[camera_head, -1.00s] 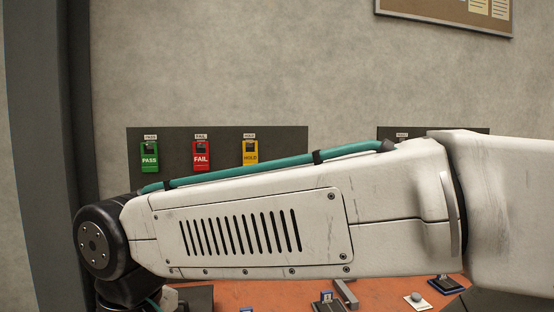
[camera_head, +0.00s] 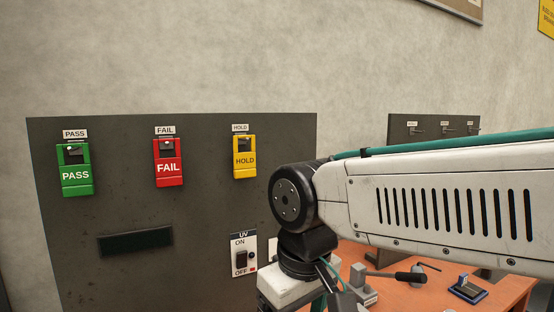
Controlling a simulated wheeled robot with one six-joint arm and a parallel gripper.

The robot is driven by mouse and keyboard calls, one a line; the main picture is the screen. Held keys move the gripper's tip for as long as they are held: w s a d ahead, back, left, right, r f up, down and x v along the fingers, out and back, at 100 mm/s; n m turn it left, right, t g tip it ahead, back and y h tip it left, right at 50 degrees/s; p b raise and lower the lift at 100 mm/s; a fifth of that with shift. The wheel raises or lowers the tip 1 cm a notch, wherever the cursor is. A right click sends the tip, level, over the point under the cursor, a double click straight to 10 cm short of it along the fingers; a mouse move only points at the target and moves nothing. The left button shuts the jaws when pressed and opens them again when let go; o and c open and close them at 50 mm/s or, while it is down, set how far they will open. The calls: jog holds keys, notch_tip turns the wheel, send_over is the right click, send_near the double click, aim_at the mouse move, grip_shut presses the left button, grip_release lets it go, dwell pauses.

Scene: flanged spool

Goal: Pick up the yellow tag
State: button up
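The yellow tag (camera_head: 245,160), marked HOLD, hangs on the dark wall panel (camera_head: 200,215) under a small HOLD label. It is the rightmost of the three tags there. The red FAIL tag (camera_head: 168,168) hangs to its left, and the green PASS tag (camera_head: 75,175) hangs farther left. My arm reaches in from the right, and its dark wrist joint is just right of and below the yellow tag in the picture, apart from it. My gripper is cut off or hidden at the bottom edge, so its fingers do not show.
A UV switch (camera_head: 242,258) sits on the panel below the yellow tag. An orange table (camera_head: 400,292) at the lower right carries a dark-handled tool (camera_head: 410,278) and a small block on a dark base (camera_head: 467,288). A second panel (camera_head: 440,131) with hooks is behind my arm.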

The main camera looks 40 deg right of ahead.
aim_at(246, 139)
jog(key=w+d+r+t, duration=0.1)
jog(key=w+d+r, duration=0.3)
jog(key=w+r, duration=0.4)
jog(key=w+d+r+m+t, duration=0.1)
jog(key=w+d+r, duration=0.3)
jog(key=w+r, duration=0.5)
jog(key=w+d+r+m+t+h, duration=0.1)
jog(key=w+d+r, duration=0.3)
jog(key=w+r, duration=0.5)
jog(key=shift+w+r, duration=0.1)
jog(key=shift+w, duration=2.75)
jog(key=x, duration=0.7)
jog(key=shift+c, duration=0.3)
jog(key=c, duration=1)
